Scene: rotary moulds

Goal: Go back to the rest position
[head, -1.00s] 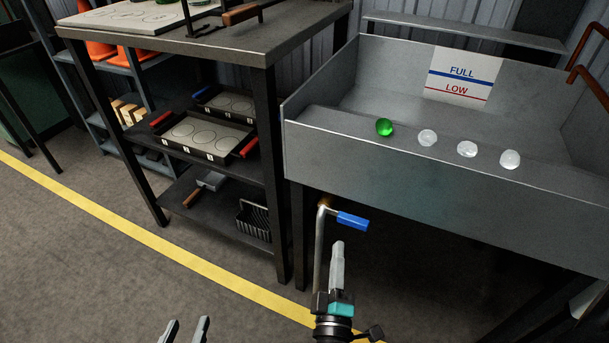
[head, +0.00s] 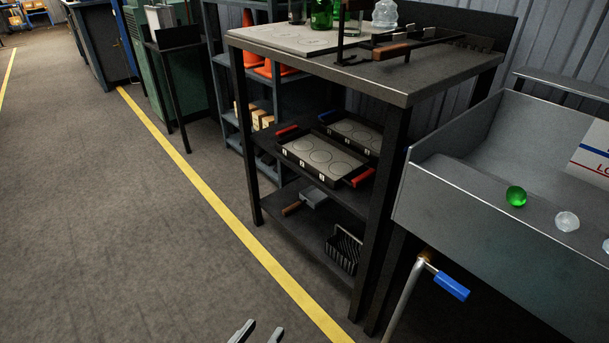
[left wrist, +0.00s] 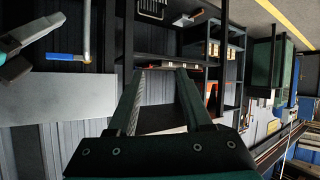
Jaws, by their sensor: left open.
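My left gripper (head: 258,333) shows at the bottom edge of the head view, its two fingertips apart, above the floor. In the left wrist view my left gripper (left wrist: 158,88) is open and nothing is between its fingers. My right gripper is outside the head view. A grey finger with teal parts at the upper left of the left wrist view looks like my right gripper (left wrist: 22,45); whether it is open is unclear. It is near the pipe with the blue handle (left wrist: 63,57).
A dark workbench (head: 410,90) with shelves holds moulds and bottles. Right of it stands a grey trough (head: 480,210) with a green ball (head: 516,195) and clear balls. The blue tap handle (head: 451,286) juts out below. Floor left of the yellow line (head: 240,235) is clear.

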